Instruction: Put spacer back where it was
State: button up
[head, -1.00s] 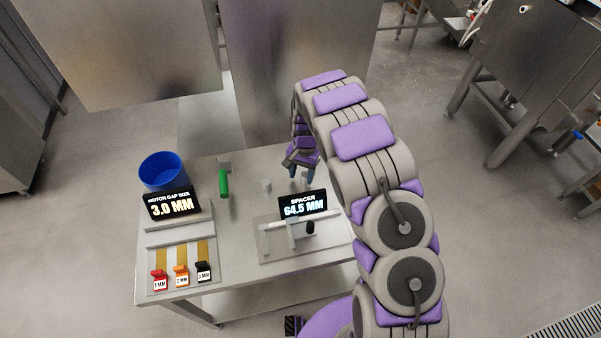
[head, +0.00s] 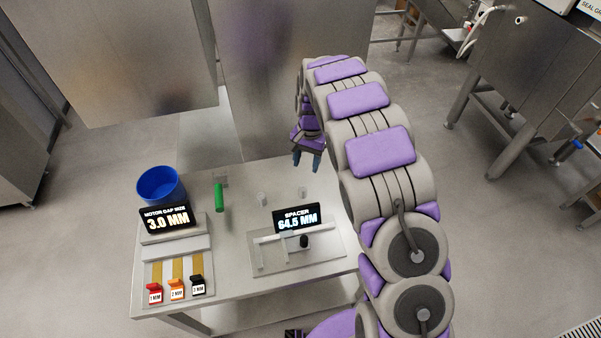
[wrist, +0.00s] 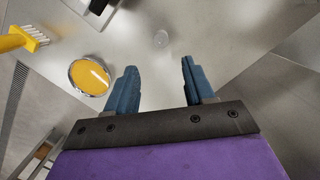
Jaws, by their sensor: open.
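Two small pale grey cylinders stand on the table behind the spacer display; which one is the spacer I cannot tell. One cylinder (head: 302,192) is at the right, nearest my gripper, and the other cylinder (head: 262,198) is to its left. My gripper (head: 307,160) is open and empty, above the table's back edge. In the wrist view my gripper (wrist: 158,66) has its fingers apart, with one small cylinder (wrist: 161,39) beyond the tips and not touched. The measuring stand (head: 330,252) sits below the spacer display (head: 297,218), which reads 64.5 MM.
The wrist view shows a yellow disc (wrist: 89,77) and a yellow brush (wrist: 28,38). My arm hides the table's right side.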

jog(key=s+d+r+n, duration=0.1)
jog(key=s+d+r, duration=0.3)
jog(key=s+r, duration=0.4)
jog(key=s+d+r, duration=0.5)
jog(key=s+r, duration=0.2)
jog(key=s, duration=0.1)
jog(key=s+r+n, duration=0.3)
jog(key=s+n, duration=0.1)
jog(key=s, duration=2.1)
jog(key=shift+s+d+h, duration=0.25)
jog(key=shift+s+h, duration=0.05)
jog(key=shift+h, duration=0.1)
